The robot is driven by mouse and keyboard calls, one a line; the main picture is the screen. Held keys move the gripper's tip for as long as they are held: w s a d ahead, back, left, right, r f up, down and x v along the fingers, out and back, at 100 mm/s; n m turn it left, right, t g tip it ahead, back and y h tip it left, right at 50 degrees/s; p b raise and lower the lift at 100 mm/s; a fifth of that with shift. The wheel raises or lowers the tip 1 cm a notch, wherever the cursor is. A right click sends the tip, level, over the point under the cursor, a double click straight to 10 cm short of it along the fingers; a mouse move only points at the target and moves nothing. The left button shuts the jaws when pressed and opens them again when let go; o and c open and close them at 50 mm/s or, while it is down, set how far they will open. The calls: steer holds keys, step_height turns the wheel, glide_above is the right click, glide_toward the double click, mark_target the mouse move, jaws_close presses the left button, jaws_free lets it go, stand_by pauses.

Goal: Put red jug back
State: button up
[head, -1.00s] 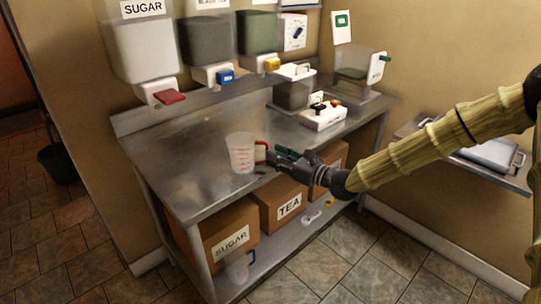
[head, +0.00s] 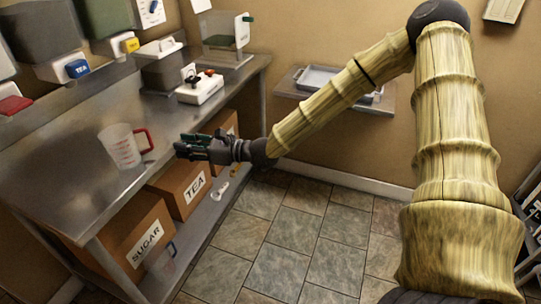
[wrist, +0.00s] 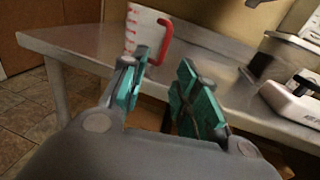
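The red jug (head: 121,150) is a clear measuring jug with red markings and a red handle. It stands upright on the steel table (head: 70,165) near its front edge, handle to the right. My gripper (head: 180,148) is just right of the handle, in front of the table edge, with a small gap between them. In the wrist view, the teal-padded fingers (wrist: 162,62) are spread apart and empty.
Dispensers with red, blue (head: 77,68) and yellow taps hang above the table. A white scale-like device (head: 200,90) stands further back. Cardboard boxes labelled SUGAR (head: 140,240) and TEA (head: 185,190) and a blue-handled jug (head: 160,262) are on the lower shelf. Tiled floor (head: 300,240) is open.

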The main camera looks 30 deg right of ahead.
steer(key=s+a+f+n+g+h, duration=0.25)
steer(key=s+f+n+g, duration=0.3)
steer(key=s+f, duration=0.6)
steer(key=s+a+f+n+g+h, duration=0.1)
steer(key=s+a+f+n+g, duration=0.4)
steer(key=s+f, duration=0.7)
steer(key=s+d+f+n+h, duration=0.4)
steer(key=s+d+f+n, duration=0.3)
steer(key=s, duration=0.3)
steer(key=s+d+f+n+g+h, duration=0.1)
steer(key=s+d+f+n+h, duration=0.4)
steer(key=s+f+n, duration=0.3)
steer(key=shift+s+d+f, duration=0.7)
steer(key=shift+s+d, duration=0.15)
steer(key=shift+s, duration=0.4)
steer(key=shift+n+g+h, duration=0.25)
steer(key=shift+h, duration=0.1)
steer(key=shift+c, duration=0.5)
